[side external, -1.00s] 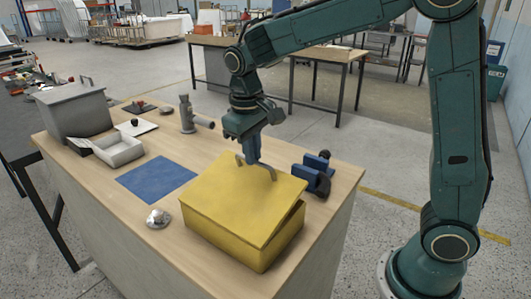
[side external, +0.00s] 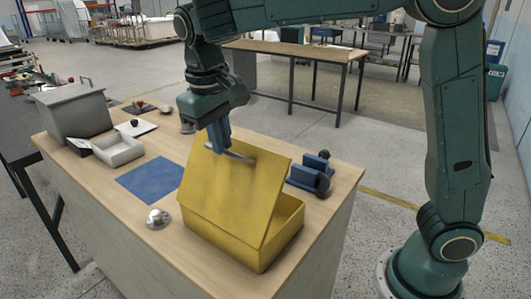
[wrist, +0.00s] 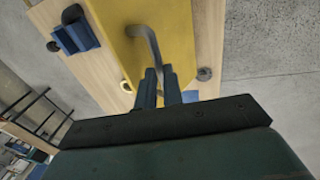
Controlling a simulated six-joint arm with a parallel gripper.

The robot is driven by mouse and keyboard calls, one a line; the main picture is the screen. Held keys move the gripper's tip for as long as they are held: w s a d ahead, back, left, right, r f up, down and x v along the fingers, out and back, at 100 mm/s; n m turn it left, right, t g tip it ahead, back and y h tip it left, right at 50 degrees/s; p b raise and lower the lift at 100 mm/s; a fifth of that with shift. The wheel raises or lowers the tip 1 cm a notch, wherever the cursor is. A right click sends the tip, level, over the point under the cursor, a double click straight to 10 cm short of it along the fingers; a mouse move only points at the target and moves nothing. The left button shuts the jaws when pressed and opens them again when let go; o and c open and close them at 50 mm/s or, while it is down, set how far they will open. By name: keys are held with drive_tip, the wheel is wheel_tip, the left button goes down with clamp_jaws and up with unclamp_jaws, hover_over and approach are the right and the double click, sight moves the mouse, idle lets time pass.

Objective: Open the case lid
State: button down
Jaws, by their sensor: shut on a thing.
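The yellow case (side external: 235,235) stands at the front of the wooden table. Its lid (side external: 235,190) is tilted up steeply, with a gap showing between lid and box on the right side. A grey bar handle (side external: 238,158) is on the lid near its upper edge. My gripper (side external: 219,148) is at the handle, its blue fingers shut on it. In the wrist view the two fingers (wrist: 159,82) close around the end of the handle (wrist: 146,40), with the yellow lid (wrist: 172,22) behind. The inside of the case is mostly hidden.
A blue mat (side external: 150,180) and a small silver knob-like object (side external: 158,218) lie left of the case. Blue blocks with dark knobs (side external: 310,174) stand close behind it on the right. A grey box (side external: 72,110) and an open tray (side external: 118,149) sit at the far left.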

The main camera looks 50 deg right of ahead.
drive_tip(key=a+f, duration=0.2)
drive_tip(key=a, duration=0.8)
drive_tip(key=shift+a+f+g, duration=0.25)
drive_tip(key=shift+f+g, duration=0.05)
drive_tip(key=shift+f, duration=0.1)
drive_tip(key=c, duration=1.5)
unclamp_jaws()
drive_tip(key=shift+r, duration=0.1)
drive_tip(key=shift+d+r, duration=0.1)
